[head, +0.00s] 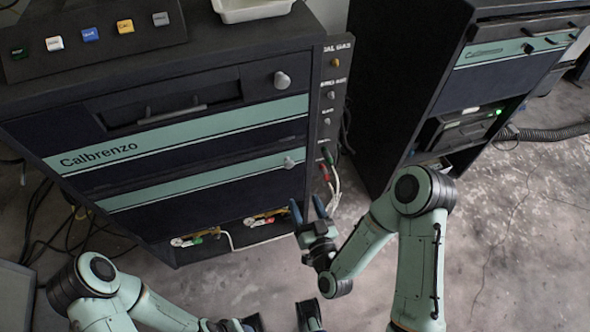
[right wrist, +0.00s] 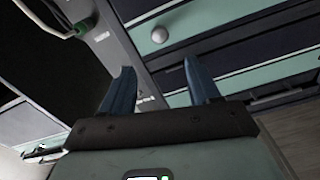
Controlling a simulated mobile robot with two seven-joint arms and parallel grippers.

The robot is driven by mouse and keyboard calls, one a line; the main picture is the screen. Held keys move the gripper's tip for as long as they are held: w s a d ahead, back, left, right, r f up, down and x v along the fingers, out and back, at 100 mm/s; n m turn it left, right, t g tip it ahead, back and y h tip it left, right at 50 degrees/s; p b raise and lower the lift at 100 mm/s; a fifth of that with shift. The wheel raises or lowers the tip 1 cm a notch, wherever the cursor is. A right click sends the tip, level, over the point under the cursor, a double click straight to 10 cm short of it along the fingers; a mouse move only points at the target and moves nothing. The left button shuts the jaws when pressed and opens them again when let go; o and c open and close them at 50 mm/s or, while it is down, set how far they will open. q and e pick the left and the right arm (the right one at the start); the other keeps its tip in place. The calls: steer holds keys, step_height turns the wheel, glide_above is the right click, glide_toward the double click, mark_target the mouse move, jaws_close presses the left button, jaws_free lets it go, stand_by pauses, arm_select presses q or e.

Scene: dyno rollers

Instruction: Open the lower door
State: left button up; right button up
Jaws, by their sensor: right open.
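The dark cabinet marked Calbrenzo (head: 60,110) stands at left in the head view. Its lower door (head: 205,190), navy with a green stripe, looks shut. A round light knob (head: 290,162) sits at that door's right end. My right gripper (head: 309,208) is open and empty, in front of the cabinet's lower right corner, below the knob in the picture and apart from it. The right wrist view shows its two blue fingers (right wrist: 161,88) spread, with a round knob (right wrist: 160,34) beyond them; I cannot tell which knob.
The upper door has a drawer-like handle (head: 172,115) and its own knob (head: 282,80). A side panel (head: 333,90) with cables is right of the doors. Plugs and cables (head: 190,238) lie in the open bay below. A second cabinet (head: 400,80) stands right. Floor between is clear.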

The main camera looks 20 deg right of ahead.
mark_target(290, 166)
steer(key=w+b, duration=0.1)
steer(key=w, duration=1.1)
steer(key=shift+w+a, duration=0.2)
jaws_close()
